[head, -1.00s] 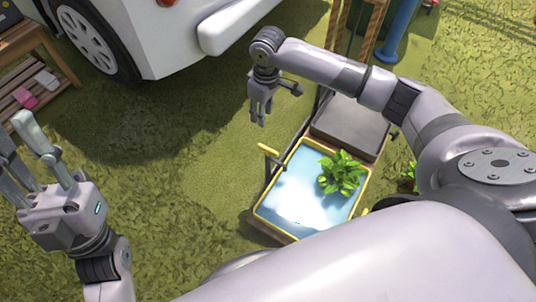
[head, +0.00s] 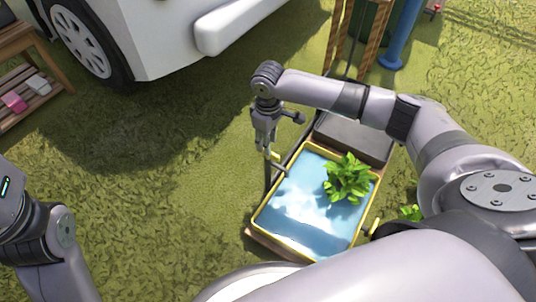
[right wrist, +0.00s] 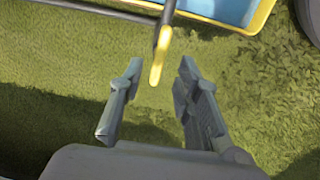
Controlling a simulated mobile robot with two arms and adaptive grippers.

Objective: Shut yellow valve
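The yellow valve handle (head: 273,157) stands on a dark pipe at the left side of a yellow-rimmed water tray (head: 253,224). My right gripper (head: 265,149) is above and close to the handle, fingers pointing down. In the right wrist view, my right gripper (right wrist: 160,66) is open, and the yellow handle (right wrist: 158,64) shows between the fingertips with a gap on each side. I cannot tell how deep between the fingers it is. Only the body of my left gripper (head: 7,195) shows at the left edge; its fingers are out of frame.
A leafy green plant (head: 347,178) sits in the tray. A grey box (head: 352,138) is behind it. A white vehicle (head: 165,40) stands at the upper left, and a wooden bench (head: 28,80) at the far left. Grass left of the tray is clear.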

